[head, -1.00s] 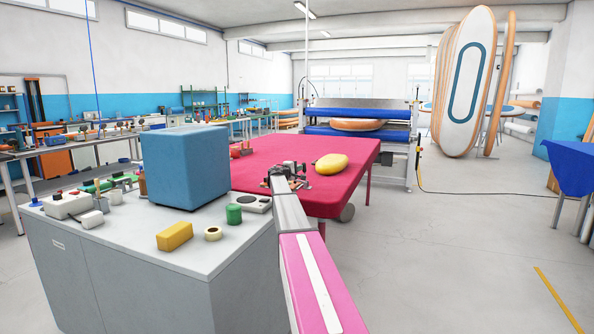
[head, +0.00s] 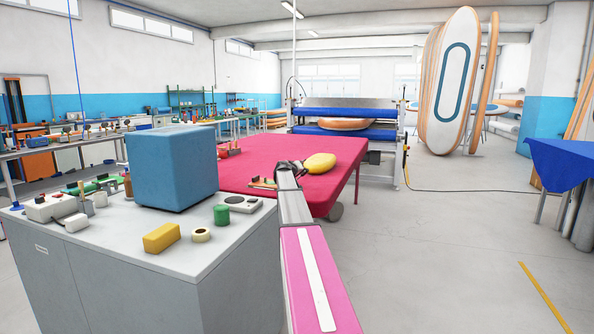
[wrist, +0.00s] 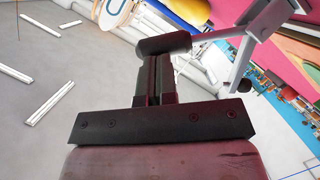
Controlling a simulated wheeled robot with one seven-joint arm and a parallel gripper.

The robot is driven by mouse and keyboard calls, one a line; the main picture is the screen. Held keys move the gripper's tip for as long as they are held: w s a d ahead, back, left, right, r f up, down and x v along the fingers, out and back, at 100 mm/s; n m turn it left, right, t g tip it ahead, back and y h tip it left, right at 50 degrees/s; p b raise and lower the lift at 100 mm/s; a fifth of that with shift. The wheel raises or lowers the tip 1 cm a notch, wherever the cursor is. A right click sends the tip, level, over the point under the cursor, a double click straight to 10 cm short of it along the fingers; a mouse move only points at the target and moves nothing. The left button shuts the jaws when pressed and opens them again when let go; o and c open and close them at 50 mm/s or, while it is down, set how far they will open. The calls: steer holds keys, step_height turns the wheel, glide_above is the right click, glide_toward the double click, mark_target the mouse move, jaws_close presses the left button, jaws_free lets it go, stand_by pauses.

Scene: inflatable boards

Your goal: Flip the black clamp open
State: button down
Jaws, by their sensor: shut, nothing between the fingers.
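My gripper (wrist: 154,72) is shut, with its dark fingers together in the wrist view. A black rounded grip (wrist: 164,44) on a pale metal bar (wrist: 215,35) lies across the view just beyond the fingertips. It looks like part of the black clamp. I cannot tell whether the fingers touch it, and the rest of the clamp is unclear. In the head view, my gripper (head: 290,170) is a small dark shape at the end of my arm, over the red table (head: 325,182). The clamp cannot be told apart from it there.
A yellow rounded object (head: 319,163) lies on the table beyond my gripper. A grey cabinet (head: 215,265) at left carries a blue block (head: 172,168), a yellow block (head: 161,238) and small items.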

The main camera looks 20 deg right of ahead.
steer(key=shift+s+d+f+m+t+y, duration=0.15)
steer(key=shift+s+d+f+m+y, duration=0.25)
steer(key=shift+m, duration=0.25)
steer(key=shift+s+d+f+m+t+y, duration=0.2)
steer(key=shift+s+d+f+m, duration=0.1)
steer(key=shift+d+f+m, duration=0.25)
steer(key=shift+a, duration=0.15)
steer(key=shift+r, duration=0.1)
steer(key=w+r+v, duration=0.1)
steer(key=r+v, duration=0.1)
steer(key=v, duration=1.1)
steer(key=shift+w+a, duration=0.2)
steer(key=shift+w, duration=0.15)
steer(key=shift+r, duration=0.1)
